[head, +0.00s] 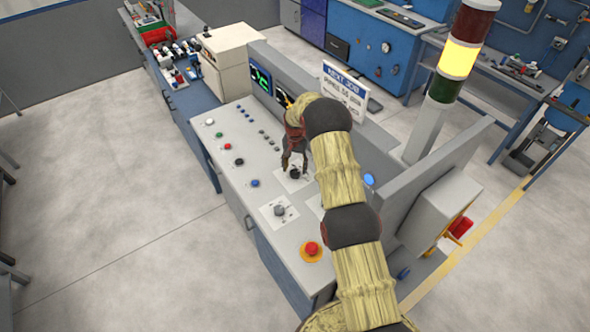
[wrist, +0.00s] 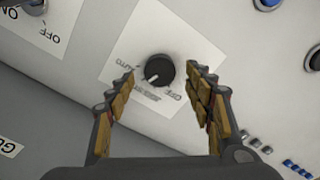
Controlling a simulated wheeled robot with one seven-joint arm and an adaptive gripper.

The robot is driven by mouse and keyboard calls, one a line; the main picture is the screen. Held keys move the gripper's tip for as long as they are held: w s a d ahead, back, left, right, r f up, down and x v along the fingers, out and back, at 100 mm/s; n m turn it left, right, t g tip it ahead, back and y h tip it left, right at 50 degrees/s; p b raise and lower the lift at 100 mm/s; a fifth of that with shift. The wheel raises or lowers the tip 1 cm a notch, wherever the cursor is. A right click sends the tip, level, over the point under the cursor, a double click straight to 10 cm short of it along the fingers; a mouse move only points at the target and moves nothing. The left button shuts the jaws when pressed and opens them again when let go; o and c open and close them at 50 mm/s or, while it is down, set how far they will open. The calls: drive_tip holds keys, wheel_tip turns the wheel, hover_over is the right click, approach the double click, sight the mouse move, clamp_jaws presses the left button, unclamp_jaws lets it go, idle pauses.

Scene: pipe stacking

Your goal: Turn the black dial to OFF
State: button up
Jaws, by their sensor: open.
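The black dial (wrist: 159,71) sits on a white label plate (wrist: 125,65) on the control panel. The label reads AUTO and OFF, upside down in the wrist view, with a middle word too blurred to read. The dial's white pointer mark is toward the lower left of the knob, between AUTO and the middle word. My gripper (wrist: 161,76) is open, its two fingers on either side of the dial with gaps. Whether the fingertips reach down to dial height I cannot tell. In the head view my gripper (head: 294,163) is over the panel at the black dial (head: 294,173).
A grey knob (head: 279,210) on another ON/OFF plate is nearby, also in the wrist view (wrist: 34,6). A red emergency button (head: 311,248) and several coloured buttons sit on the panel. A raised back wall with screens (head: 260,80) and a signal tower (head: 458,58) stand behind.

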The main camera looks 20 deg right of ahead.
sight(295, 173)
drive_tip(key=shift+f, duration=1.15)
drive_tip(key=shift+c, duration=0.9)
drive_tip(key=c, duration=1)
